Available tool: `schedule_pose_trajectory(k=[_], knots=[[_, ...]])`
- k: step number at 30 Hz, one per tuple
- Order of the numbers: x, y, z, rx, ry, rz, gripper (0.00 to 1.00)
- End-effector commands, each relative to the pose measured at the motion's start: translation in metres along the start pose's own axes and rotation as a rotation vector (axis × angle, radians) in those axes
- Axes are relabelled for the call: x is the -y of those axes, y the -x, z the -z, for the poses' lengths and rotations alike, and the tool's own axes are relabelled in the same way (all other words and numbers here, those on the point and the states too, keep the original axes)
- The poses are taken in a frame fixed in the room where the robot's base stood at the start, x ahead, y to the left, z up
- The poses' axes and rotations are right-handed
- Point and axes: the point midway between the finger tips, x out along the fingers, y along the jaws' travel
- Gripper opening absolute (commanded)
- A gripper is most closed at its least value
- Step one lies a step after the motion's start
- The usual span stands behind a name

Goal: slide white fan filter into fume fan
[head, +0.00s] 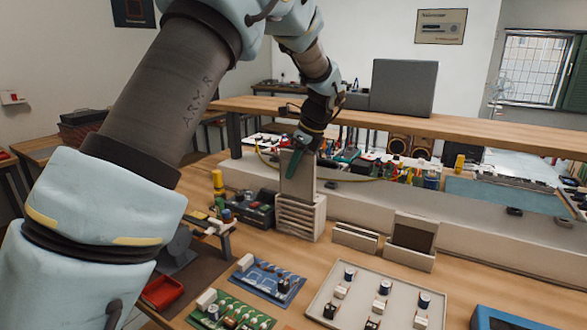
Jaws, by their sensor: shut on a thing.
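The white fan filter (301,184) is a flat, upright, pale beige-white panel in the middle of the head view. It stands directly above a pale box with slatted sides, which looks like the fume fan (299,218). The panel's lower edge meets the top of the box; I cannot tell how far it is inside. My gripper (297,154) is at the panel's upper edge, shut on it, with a dark green finger lying over its face. The far side of the panel and the other finger are hidden.
A long raised shelf (480,131) crosses behind my gripper. Black equipment (255,209) stands close left of the box. Two pale holders, one empty-looking (355,237) and one with a brown panel (413,235), stand right. A component tray (330,290) and circuit boards (268,278) lie in front.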

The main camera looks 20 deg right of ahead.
Motion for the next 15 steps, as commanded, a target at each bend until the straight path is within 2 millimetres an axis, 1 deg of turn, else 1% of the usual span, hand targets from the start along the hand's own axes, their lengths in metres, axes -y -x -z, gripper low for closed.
schedule_pose_trajectory(k=[15], knots=[[0.0, -0.02, 0.008, 0.0, -0.001, 0.0, 0.0]])
